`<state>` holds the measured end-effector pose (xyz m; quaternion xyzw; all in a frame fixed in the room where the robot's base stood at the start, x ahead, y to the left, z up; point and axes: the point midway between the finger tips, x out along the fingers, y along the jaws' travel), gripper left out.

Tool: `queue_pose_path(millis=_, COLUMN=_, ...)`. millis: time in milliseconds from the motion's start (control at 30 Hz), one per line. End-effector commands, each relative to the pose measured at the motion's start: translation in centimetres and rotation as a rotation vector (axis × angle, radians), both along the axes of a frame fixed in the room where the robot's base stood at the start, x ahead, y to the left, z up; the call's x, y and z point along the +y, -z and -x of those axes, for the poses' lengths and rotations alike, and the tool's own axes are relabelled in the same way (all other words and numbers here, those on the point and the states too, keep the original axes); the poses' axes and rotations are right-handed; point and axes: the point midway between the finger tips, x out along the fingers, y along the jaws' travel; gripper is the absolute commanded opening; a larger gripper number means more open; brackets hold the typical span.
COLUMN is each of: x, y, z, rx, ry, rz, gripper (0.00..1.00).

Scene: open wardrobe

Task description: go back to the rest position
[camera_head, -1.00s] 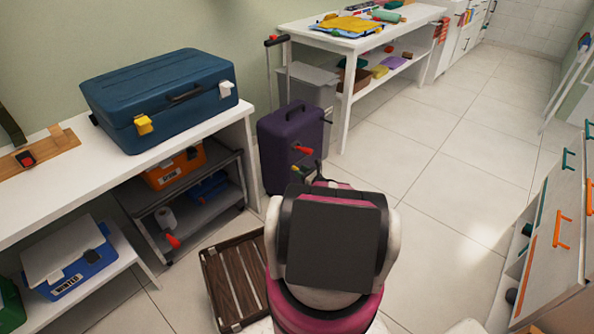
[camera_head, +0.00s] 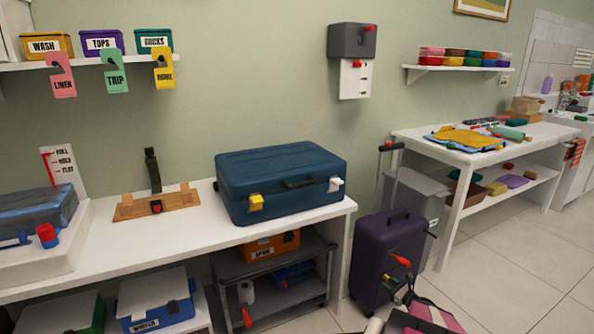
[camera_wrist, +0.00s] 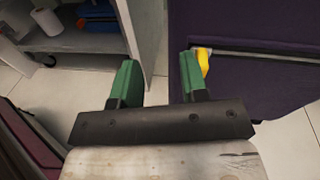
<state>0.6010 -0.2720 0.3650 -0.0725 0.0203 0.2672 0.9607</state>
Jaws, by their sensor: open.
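My gripper (camera_wrist: 160,80) shows in the wrist view with its two green fingers apart and nothing between them. It is in front of the purple suitcase (camera_wrist: 240,85), which fills the right side of that view. In the head view the purple suitcase (camera_head: 384,262) stands upright on the floor, and my arm (camera_head: 430,312) shows only partly at the bottom edge, close in front of it. I cannot tell from these views whether a finger touches the suitcase.
A white bench (camera_head: 130,245) carries a closed blue suitcase (camera_head: 280,185). A grey trolley (camera_head: 322,262) stands under it. Open tiled floor (camera_head: 510,265) lies to the right.

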Motion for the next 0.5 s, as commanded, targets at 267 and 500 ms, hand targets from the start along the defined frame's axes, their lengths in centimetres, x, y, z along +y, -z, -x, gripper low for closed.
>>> queue_pose_path(millis=267, x=13.3, y=-6.1, z=1.1, rx=-0.031, ry=-0.485, rz=0.485, gripper=0.4)
queue_pose_path(millis=500, x=21.2, y=-10.1, z=4.6, rx=-0.118, ry=-0.925, rz=0.914, gripper=0.4)
